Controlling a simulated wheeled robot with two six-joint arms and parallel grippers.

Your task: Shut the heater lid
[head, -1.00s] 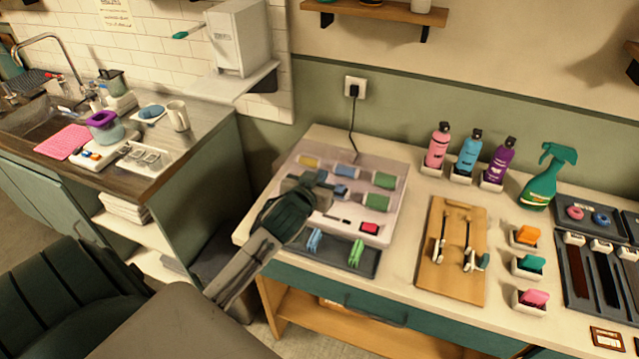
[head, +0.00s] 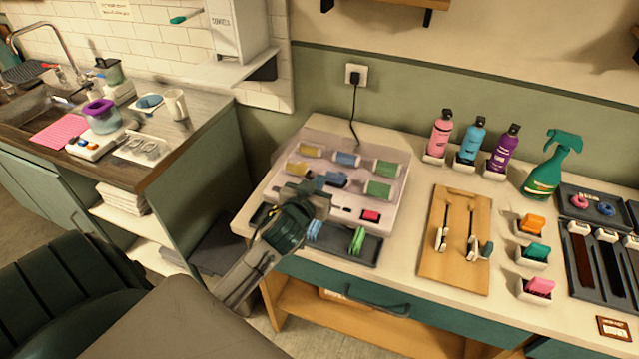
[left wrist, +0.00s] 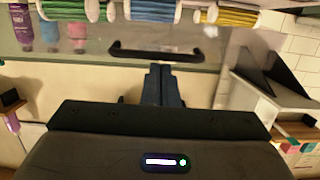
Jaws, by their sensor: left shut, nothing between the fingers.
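The roller heater (head: 390,213) is a pale tray on the counter with several yellow, blue and green rollers. Its clear lid (head: 385,150) shows faintly at the back and looks raised. In the left wrist view, which appears upside down, the lid's dark handle (left wrist: 155,52) crosses in front of my fingers. My left gripper (head: 335,180) is above the heater's rollers, shut and empty. Its dark fingers also show in the left wrist view (left wrist: 162,85), close to the handle; I cannot tell whether they touch it. My right gripper is out of view.
A dark tray with green clips (head: 357,240) lies before the heater. A wooden board (head: 455,270) with tools, several bottles (head: 470,140) and a green spray bottle (head: 548,165) stand to the right. A cord runs up to a wall socket (head: 356,75).

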